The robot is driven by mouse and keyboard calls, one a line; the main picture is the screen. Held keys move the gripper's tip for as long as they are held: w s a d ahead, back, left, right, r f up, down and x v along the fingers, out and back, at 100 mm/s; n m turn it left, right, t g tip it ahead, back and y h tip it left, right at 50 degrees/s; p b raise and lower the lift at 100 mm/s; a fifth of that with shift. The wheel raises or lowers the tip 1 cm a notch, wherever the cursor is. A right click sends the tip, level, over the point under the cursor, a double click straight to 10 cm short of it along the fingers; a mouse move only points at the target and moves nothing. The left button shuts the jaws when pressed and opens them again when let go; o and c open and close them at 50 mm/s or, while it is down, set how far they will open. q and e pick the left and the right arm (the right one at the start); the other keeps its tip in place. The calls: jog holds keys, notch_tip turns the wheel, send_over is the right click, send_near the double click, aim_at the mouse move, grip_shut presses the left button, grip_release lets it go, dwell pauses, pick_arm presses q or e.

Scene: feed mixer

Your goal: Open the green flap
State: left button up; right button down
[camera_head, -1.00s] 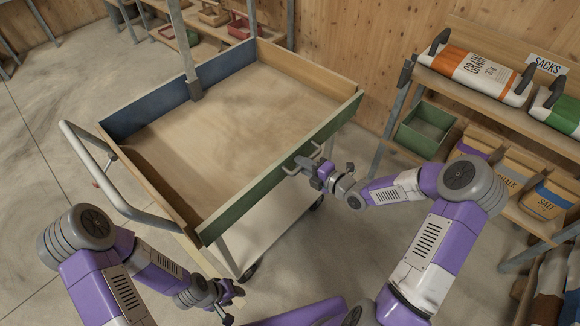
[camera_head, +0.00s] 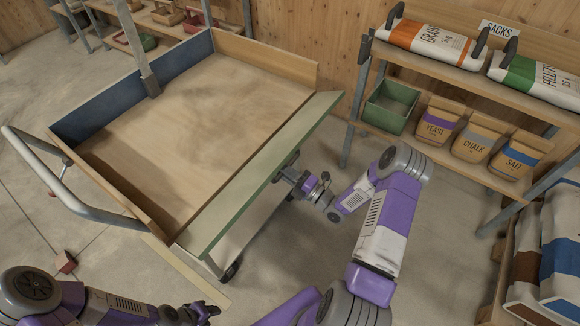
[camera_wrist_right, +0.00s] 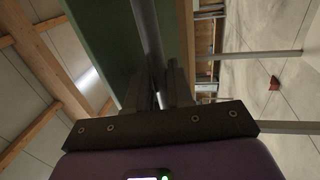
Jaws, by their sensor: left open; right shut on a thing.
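The green flap (camera_head: 252,184) is the near right side of the cart's wooden tray (camera_head: 190,130). It leans outward and down, with its inner face showing upward. My right gripper (camera_head: 288,177) is at the outer side of the flap, near its middle. In the right wrist view, its fingers (camera_wrist_right: 160,98) are shut around the flap's grey handle bar (camera_wrist_right: 148,40), beside the green panel. The handle is mostly hidden in the head view. My left gripper (camera_head: 205,311) is open and empty, low in front of the cart, apart from the flap.
The cart's bent metal push handle (camera_head: 55,195) sticks out at left. A grey post (camera_head: 135,45) stands at the tray's blue side (camera_head: 125,92). A red block (camera_head: 65,262) lies on the floor.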

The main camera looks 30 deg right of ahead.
jog(key=shift+w+f+t, duration=0.15)
jog(key=shift+f+t, duration=0.3)
jog(key=shift+t, duration=0.05)
jog(key=shift+w+a+f, duration=0.1)
jog(key=shift+f, duration=0.35)
jog(key=c, duration=1.2)
grip_release()
jog(key=shift+w, duration=0.1)
jog(key=shift+o, duration=0.2)
jog(key=shift+f, duration=0.1)
jog(key=p+v, duration=0.1)
jog(key=v, duration=0.6)
jog(key=shift+s+f, duration=0.2)
jog(key=shift+s, duration=0.1)
